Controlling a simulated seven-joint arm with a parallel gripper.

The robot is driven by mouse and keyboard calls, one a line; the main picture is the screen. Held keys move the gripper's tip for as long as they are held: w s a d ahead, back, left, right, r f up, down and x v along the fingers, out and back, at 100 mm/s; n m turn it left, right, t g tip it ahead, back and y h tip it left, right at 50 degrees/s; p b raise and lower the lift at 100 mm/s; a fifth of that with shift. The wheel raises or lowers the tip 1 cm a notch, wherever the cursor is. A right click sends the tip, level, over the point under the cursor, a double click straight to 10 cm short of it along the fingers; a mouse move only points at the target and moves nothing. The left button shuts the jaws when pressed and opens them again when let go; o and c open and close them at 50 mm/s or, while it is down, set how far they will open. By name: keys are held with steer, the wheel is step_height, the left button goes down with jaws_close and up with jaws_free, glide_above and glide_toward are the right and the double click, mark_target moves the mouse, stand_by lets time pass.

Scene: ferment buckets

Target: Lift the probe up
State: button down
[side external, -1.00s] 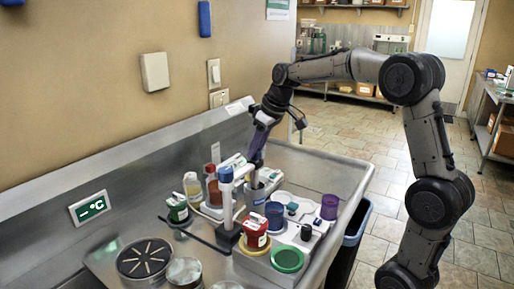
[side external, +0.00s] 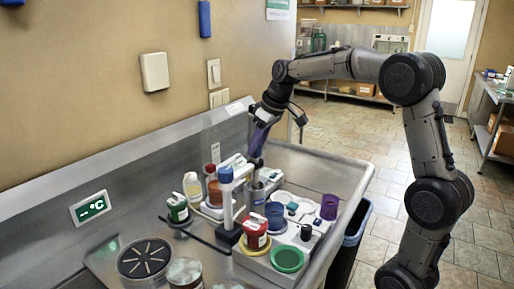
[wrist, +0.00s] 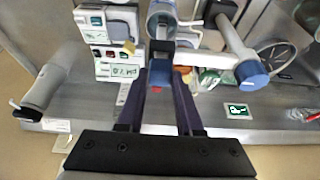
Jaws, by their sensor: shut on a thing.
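My gripper (side external: 256,164) points down over the grey cylindrical cup (side external: 256,197) on the bench. In the wrist view, my two dark purple fingers (wrist: 161,82) are shut on a small blue piece with a red end (wrist: 160,74), which I take as the probe's head. The rest of the probe is hidden by the fingers and the cup. A white stand with a blue cap (side external: 226,175) is beside the cup; its arm (wrist: 208,58) reaches toward the fingers in the wrist view. I cannot tell whether the probe's tip is inside the cup.
Bottles (side external: 192,187) stand at the left. A meter with a display (wrist: 122,72) shows in the wrist view. Bare bench is free at the back right.

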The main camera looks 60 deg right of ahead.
step_height(320, 180, up, 6)
steer(key=shift+f, duration=0.25)
steer(key=c, duration=0.6)
jaws_free()
steer(key=shift+o, duration=0.2)
steer(key=v, duration=1.3)
steer(key=shift+s+r, duration=0.25)
